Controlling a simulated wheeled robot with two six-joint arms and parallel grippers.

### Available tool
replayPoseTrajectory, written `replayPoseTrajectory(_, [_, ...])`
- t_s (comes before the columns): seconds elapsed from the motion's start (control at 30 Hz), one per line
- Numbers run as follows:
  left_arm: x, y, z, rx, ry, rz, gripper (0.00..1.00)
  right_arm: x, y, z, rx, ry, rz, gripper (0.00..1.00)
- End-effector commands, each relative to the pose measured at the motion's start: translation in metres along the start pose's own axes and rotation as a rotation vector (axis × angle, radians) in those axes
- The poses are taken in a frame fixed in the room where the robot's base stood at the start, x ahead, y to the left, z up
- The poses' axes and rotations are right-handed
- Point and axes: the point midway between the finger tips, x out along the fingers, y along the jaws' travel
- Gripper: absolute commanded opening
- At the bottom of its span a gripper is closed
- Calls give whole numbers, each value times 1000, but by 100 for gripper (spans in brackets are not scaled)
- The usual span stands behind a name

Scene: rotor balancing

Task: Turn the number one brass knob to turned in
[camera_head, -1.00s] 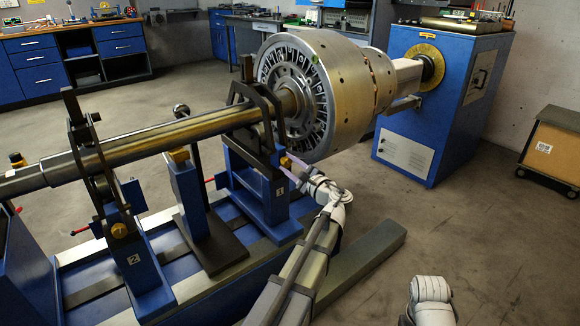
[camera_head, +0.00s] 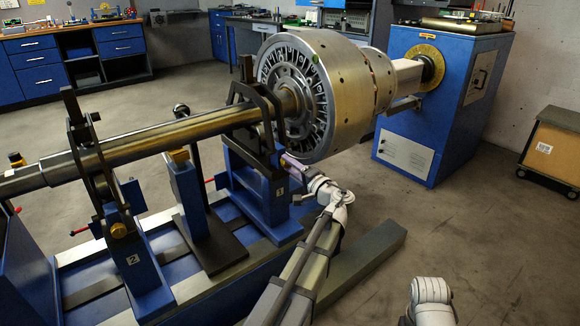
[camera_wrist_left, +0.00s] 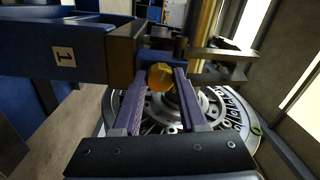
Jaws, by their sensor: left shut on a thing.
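The number one brass knob (camera_wrist_left: 160,77) is on the blue support post marked 1 (camera_wrist_left: 64,55), and it sits between the tips of my left gripper (camera_wrist_left: 161,75) in the left wrist view. The gripper's purple fingers are shut on it. In the head view my left gripper (camera_head: 287,160) reaches the post marked 1 (camera_head: 268,185) from the front right. The knob is hidden there behind the fingers. My right gripper is not in view; only a white part of my right arm shows at the bottom right.
A big metal rotor (camera_head: 325,95) and its long shaft (camera_head: 150,145) lie just above and behind my left gripper. A second post marked 2 (camera_head: 135,265) has its own brass knob (camera_head: 118,230). A blue drive cabinet (camera_head: 440,100) stands behind. The floor at right is open.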

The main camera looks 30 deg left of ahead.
Motion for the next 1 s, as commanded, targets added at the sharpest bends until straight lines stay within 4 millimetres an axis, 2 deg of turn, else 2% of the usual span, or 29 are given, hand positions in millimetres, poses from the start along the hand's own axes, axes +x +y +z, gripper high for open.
replayPoseTrajectory(0.4, [0, 1, 1, -221, -9, -1, 0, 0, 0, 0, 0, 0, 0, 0])
replayPoseTrajectory(1.0, [-1, 1, 1, -272, -11, -1, 0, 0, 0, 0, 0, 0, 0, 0])
